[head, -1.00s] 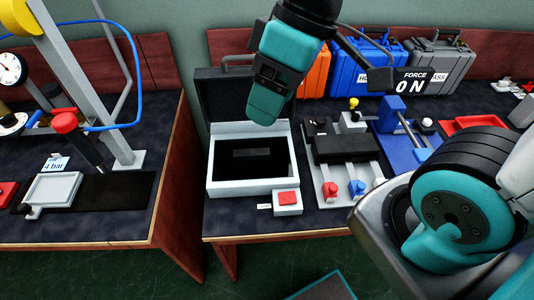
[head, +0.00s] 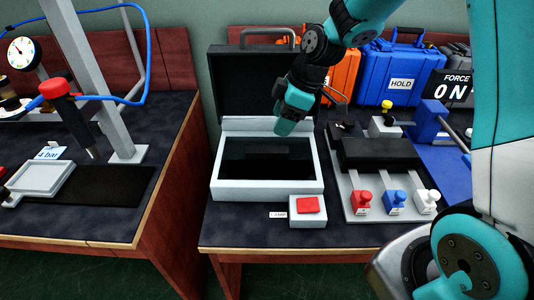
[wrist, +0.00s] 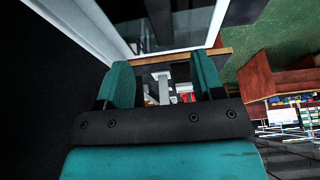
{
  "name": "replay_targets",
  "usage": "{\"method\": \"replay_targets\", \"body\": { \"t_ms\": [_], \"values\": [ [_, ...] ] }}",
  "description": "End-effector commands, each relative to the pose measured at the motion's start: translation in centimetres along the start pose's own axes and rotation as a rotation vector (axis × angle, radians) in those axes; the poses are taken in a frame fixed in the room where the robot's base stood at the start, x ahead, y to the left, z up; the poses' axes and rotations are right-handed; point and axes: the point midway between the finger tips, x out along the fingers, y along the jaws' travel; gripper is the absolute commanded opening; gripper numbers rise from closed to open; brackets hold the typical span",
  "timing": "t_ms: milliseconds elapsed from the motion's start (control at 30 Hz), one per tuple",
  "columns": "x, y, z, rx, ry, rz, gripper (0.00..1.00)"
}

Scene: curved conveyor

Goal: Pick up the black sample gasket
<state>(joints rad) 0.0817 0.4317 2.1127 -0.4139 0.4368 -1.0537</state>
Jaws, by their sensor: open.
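I cannot make out the black sample gasket for certain in either view. In the head view a white-rimmed box (head: 222,190) with a raised black lid (head: 258,85) stands on the right bench; its inside is very dark, with a faint dark block shape (head: 280,150) towards the back. My gripper (head: 288,124) is over the back part of this box, in front of the lid, pointing down. In the wrist view its two teal fingers stand apart (wrist: 160,85) with nothing held between them; a pale bracket shape and small red things show beyond them.
A red button box (head: 308,206) sits at the box's front right. Right of it is a fixture with a black block (head: 378,153) and red, blue and white knobs. Orange and blue cases (head: 390,75) stand behind. The left bench (head: 75,215) is across a gap.

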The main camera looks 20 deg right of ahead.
Motion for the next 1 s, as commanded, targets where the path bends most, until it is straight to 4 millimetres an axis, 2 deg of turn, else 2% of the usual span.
{"method": "replay_targets", "body": {
  "t_ms": [33, 100, 367, 633, 767, 967, 1000],
  "values": [
    [1.2, -0.1, 0.0, 0.0, -0.001, -0.005, 0.62],
    [2.4, -0.1, 0.0, 0.0, -0.001, -0.004, 0.62],
    [4.4, -0.1, 0.1, 0.001, -0.001, -0.001, 0.62],
    [8.3, -0.3, 0.4, 0.001, -0.001, -0.003, 0.62],
    [9.1, -0.3, 0.3, 0.001, -0.001, 0.0, 0.62],
    [9.1, -0.3, 0.3, 0.001, 0.0, 0.001, 0.62],
    [9.1, -0.3, 0.3, 0.001, 0.0, 0.001, 0.53]
  ]
}}
